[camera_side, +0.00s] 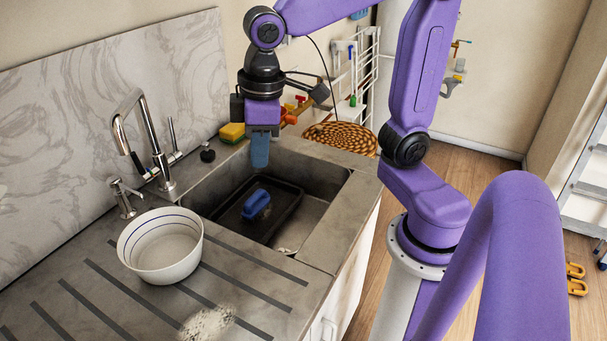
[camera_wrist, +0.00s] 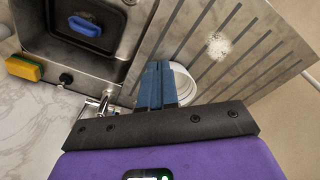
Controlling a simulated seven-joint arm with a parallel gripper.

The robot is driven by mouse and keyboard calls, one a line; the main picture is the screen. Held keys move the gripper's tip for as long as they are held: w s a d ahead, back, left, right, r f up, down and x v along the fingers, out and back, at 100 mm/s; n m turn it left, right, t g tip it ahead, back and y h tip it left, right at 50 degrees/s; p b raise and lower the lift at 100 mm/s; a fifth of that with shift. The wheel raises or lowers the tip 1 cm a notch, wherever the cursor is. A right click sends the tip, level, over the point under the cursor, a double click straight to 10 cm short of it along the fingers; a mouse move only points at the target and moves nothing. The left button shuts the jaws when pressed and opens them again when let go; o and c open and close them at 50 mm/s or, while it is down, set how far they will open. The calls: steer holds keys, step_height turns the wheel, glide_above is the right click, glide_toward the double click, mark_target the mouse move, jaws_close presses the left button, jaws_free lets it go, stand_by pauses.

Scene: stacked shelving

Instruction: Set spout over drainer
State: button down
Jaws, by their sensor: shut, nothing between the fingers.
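The chrome tap stands behind the sink in the side view, and its bent spout (camera_side: 122,133) is turned to the left of its column, on the drainer side. I cannot tell exactly what its tip hangs over. The drainer (camera_side: 110,275) is the grey board with dark strips left of the sink; it also shows in the wrist view (camera_wrist: 240,55). Part of the tap (camera_wrist: 104,103) shows at the wrist view's lower left. My gripper (camera_side: 260,166) is shut and empty, pointing down above the sink's far end, apart from the spout. Its blue fingers (camera_wrist: 157,68) show in the wrist view.
A white bowl (camera_side: 160,262) stands on the drainer below the tap. The sink (camera_side: 325,185) holds a dark tray with a blue brush (camera_side: 256,204). A yellow-green sponge (camera_side: 231,132) and a black knob (camera_side: 207,153) sit at the back rim. A pale patch (camera_side: 205,325) marks the drainer.

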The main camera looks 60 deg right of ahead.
steer(key=s+d+f+n, duration=0.2)
steer(key=s+f, duration=0.1)
steer(key=s, duration=0.3)
steer(key=s+d+f+n+g, duration=0.1)
steer(key=s+d+f+n, duration=0.2)
steer(key=s, duration=0.4)
steer(key=shift+s+f, duration=0.3)
steer(key=shift+f, duration=0.5)
